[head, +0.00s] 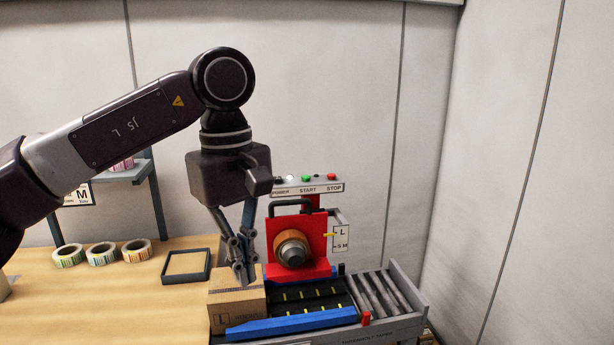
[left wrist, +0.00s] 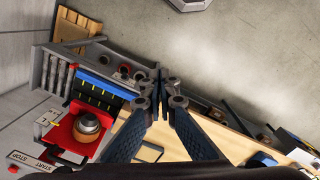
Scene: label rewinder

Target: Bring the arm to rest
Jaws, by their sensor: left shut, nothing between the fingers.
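My left arm comes in from the left in the head view. Its gripper (head: 243,280) points down in front of the label rewinder (head: 310,238), with its fingers together and nothing between them. In the head view the fingertips overlap the top of a cardboard box (head: 236,310) marked L; I cannot tell whether they touch it. In the left wrist view the gripper (left wrist: 160,78) is also shut and empty. The red rewinder (left wrist: 75,130) lies to its left there, with a roll (left wrist: 88,122) on its spindle. My right gripper is not in view.
A conveyor with blue guides (head: 290,325) and grey rollers (head: 382,295) runs below the rewinder. A button panel (head: 307,188) stands above it. Several label rolls (head: 103,253) and a dark-framed tray (head: 186,266) lie on the wooden table (head: 120,310). The table's front left is mostly clear.

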